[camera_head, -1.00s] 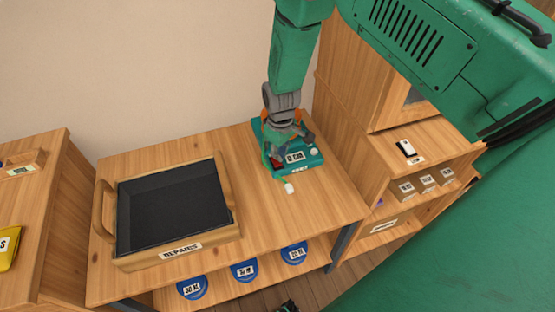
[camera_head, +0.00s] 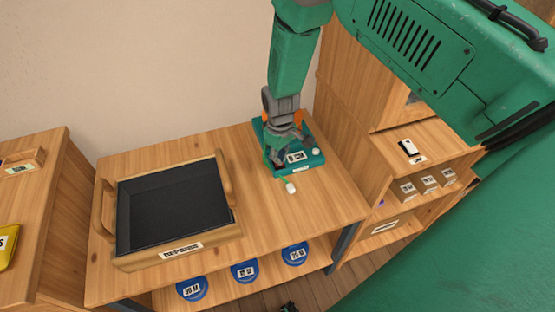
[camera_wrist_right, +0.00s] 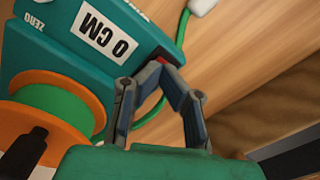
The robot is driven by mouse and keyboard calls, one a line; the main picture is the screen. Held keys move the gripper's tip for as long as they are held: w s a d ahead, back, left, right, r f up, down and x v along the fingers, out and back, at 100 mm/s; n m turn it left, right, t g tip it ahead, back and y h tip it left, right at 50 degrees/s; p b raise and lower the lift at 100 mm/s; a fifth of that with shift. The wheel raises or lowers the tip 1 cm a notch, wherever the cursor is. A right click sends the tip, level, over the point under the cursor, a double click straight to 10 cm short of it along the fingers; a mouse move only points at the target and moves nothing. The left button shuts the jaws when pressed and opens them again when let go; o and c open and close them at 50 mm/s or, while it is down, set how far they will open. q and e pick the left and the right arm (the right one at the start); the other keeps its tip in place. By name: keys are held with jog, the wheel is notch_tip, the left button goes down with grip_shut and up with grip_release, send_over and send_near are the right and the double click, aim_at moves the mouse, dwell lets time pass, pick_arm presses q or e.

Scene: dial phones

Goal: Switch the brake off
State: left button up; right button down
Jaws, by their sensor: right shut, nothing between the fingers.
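A teal device (camera_head: 306,160) with a white label stands at the back right of the table; in the wrist view its body (camera_wrist_right: 50,50) shows labels reading "0 CM" and "ZERO". An orange and green spool (camera_wrist_right: 60,105) sits on its side. A small red part (camera_wrist_right: 163,59), which may be the brake switch, shows at its edge beside my fingertips. My right gripper (camera_wrist_right: 158,68) is shut and empty, its tips touching or very near the device's edge by the red part. In the head view this gripper (camera_head: 277,158) hangs over the device's left side. My left gripper is not in view.
A green cord (camera_wrist_right: 183,30) ends in a white piece (camera_head: 290,188) on the table in front of the device. A black-lined "REPAIRS" tray (camera_head: 229,234) stands to the left. A wooden shelf unit (camera_head: 376,175) rises close on the right.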

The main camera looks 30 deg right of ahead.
jog(key=shift+a+f, duration=0.2)
jog(key=shift+a, duration=0.05)
jog(key=shift+d+f, duration=0.1)
jog(key=shift+d, duration=0.05)
jog(key=shift+d+r, duration=0.1)
jog(key=shift+r, duration=0.1)
jog(key=shift+r+p, duration=2.65)
jog(key=shift+r, duration=0.7)
jog(key=shift+f, duration=0.1)
